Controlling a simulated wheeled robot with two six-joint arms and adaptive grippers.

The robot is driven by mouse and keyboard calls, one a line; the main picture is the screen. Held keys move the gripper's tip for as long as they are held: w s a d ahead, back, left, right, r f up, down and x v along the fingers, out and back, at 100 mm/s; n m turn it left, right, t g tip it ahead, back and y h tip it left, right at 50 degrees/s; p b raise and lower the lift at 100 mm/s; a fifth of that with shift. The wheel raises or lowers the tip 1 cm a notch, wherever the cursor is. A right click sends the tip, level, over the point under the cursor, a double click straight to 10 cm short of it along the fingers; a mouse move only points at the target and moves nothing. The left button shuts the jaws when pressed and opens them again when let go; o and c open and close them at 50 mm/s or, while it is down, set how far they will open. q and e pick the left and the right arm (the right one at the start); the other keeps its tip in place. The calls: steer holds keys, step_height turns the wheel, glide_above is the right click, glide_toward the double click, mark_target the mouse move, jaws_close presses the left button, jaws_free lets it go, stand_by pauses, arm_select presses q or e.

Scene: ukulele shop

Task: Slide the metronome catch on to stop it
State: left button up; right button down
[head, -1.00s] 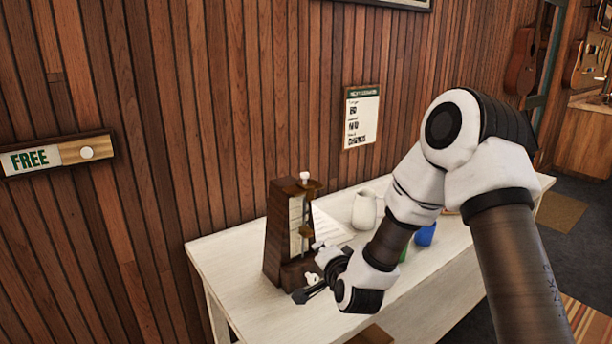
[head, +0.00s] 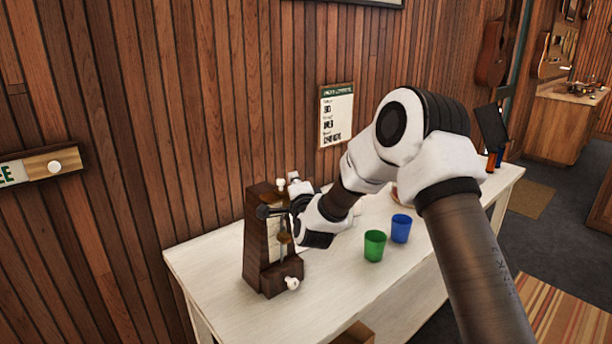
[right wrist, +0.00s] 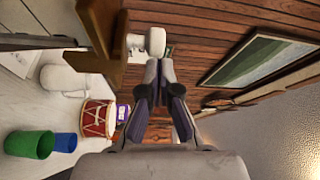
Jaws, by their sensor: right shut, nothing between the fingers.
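The metronome (head: 256,245) is a dark brown wooden tapered case standing upright at the left end of the white table. A white knob (head: 280,184) shows near its top and another white knob (head: 292,283) at its base. In the right wrist view, brown wooden parts of the metronome (right wrist: 100,22) and a white knob (right wrist: 152,42) are just beyond the shut fingertips (right wrist: 160,66). Contact cannot be told. My arm hides part of the metronome's right side. My left gripper is not in view.
The white table (head: 225,303) also holds a green cup (head: 374,246) and a blue cup (head: 400,228), right of my gripper. A red drum (right wrist: 97,118) and a white jug (right wrist: 62,80) show in the right wrist view. The plank wall stands close behind.

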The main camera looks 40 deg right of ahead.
mark_target(284, 182)
steer(key=shift+a, duration=0.6)
steer(key=shift+d+f, duration=0.15)
steer(key=shift+a+f+b, duration=0.15)
steer(key=shift+a+b, duration=0.1)
steer(key=shift+b, duration=0.1)
steer(key=shift+a+b, duration=0.7)
steer(key=shift+a, duration=0.25)
steer(key=shift+s+d, duration=0.1)
